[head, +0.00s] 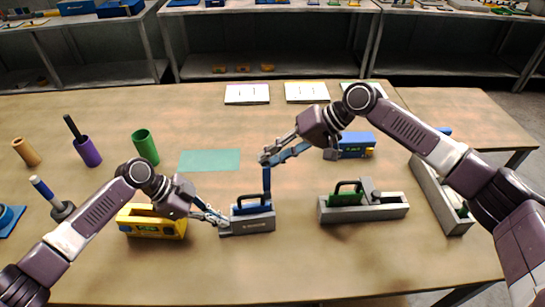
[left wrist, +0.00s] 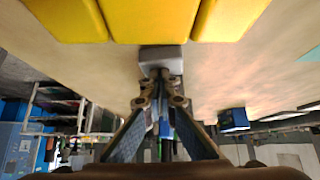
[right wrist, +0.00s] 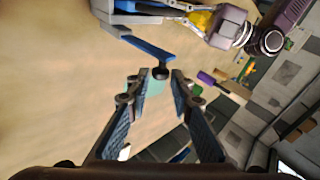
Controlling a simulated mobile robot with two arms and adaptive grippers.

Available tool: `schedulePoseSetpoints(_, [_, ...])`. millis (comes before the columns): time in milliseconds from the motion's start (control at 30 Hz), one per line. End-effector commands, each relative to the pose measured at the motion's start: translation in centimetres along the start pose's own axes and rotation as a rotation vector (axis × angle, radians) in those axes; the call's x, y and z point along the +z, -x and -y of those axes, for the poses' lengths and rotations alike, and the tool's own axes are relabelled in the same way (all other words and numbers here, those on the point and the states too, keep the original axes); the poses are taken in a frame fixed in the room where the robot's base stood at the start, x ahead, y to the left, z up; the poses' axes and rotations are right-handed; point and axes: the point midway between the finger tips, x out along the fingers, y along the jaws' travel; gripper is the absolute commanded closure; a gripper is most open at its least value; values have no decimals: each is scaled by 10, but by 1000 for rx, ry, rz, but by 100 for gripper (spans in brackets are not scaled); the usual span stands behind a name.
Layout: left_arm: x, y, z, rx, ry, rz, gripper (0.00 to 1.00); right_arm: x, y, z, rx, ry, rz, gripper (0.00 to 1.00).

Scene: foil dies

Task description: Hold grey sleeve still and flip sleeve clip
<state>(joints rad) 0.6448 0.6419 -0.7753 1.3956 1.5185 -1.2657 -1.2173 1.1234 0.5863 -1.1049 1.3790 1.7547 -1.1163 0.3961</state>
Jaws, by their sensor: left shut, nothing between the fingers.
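The grey sleeve (head: 255,226) sits on the table at centre front, with a blue handled piece in it. Its blue clip (head: 267,181) stands upright at the right end, and in the right wrist view the clip (right wrist: 150,47) ends in a dark knob. My left gripper (head: 224,219) is shut at the sleeve's left end; in the left wrist view a grey block lies just beyond the fingertips (left wrist: 161,76). Whether they touch is unclear. My right gripper (head: 267,158) is open near the clip's top. In the right wrist view the knob is between or just beyond the fingertips (right wrist: 158,77).
A yellow handled block (head: 152,228) stands close left of the sleeve, under my left arm. A grey holder (head: 375,212) is to the right and a blue block (head: 356,141) behind it. A teal mat (head: 209,160) lies flat behind; table in front is clear.

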Motion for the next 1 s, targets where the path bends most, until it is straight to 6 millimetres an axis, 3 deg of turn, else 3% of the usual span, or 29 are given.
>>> schedulePoseSetpoints(100, [7, -4, -4, 9, 6, 12, 100, 1, -1, 0, 0, 0, 3, 68])
schedulePoseSetpoints(467, [7, -3, -2, 5, 5, 12, 100, 2, 7, 0, 0, 0, 5, 68])
schedulePoseSetpoints(1000, [6, -2, -1, 1, 5, 11, 100, 2, 108, 0, -1, 1, 1, 68])
